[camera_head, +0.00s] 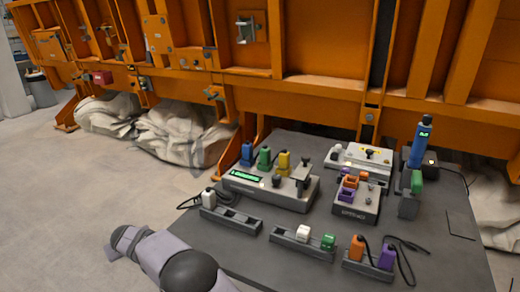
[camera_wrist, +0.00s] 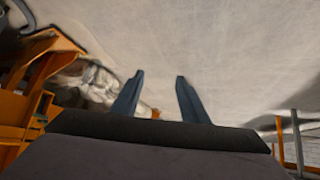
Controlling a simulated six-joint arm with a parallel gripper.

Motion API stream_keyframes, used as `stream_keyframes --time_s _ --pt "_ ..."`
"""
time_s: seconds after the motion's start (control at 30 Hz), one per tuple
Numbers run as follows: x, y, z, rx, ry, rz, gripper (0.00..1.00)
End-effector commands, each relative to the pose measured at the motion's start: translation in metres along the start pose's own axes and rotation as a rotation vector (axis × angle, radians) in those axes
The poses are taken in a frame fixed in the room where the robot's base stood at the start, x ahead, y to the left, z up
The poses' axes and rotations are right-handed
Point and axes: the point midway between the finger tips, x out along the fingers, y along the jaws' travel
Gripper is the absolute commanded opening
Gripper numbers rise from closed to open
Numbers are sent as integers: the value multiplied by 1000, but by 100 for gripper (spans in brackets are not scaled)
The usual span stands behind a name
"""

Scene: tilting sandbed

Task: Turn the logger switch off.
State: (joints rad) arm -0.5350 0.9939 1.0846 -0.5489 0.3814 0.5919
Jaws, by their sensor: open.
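In the head view a grey box (camera_head: 302,200) with a lit green display (camera_head: 247,176) stands at the left of the dark table, with blue, green and yellow plugs along its back. A smaller grey box (camera_head: 360,207) with dark lettering, too small to read surely, stands to its right, carrying orange and purple sockets. Which unit is the logger, and its switch position, I cannot tell. My gripper (camera_wrist: 158,80) shows in the wrist view, open and empty above pale floor, away from the boxes. In the head view only part of my arm shows, at the bottom left.
Grey holders with white, green, orange and purple plugs line the table's (camera_head: 215,250) front. A white box (camera_head: 372,154) with a yellow patch stands behind. A blue cylinder (camera_head: 419,146) stands upright at right, near loose cables. An orange steel frame (camera_head: 320,98) closes off the back.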

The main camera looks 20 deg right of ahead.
Motion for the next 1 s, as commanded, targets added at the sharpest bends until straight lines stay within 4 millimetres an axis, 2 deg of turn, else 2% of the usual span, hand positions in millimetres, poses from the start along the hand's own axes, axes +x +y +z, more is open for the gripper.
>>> stream_keyframes --time_s 0.03,0.17,0.37,0.57,0.7,0.8,0.9,1.0 --pt "-19 16 -30 5 19 9 40" --pt "-47 52 -83 9 69 25 40" --pt "-110 125 -176 11 165 53 40" --pt "-194 211 -271 -6 283 100 40" --pt "-261 273 -333 -28 372 148 40" --pt "-307 314 -370 -47 428 186 40" --pt "-346 347 -395 -57 466 219 40" --pt "-376 377 -411 -49 483 243 40"
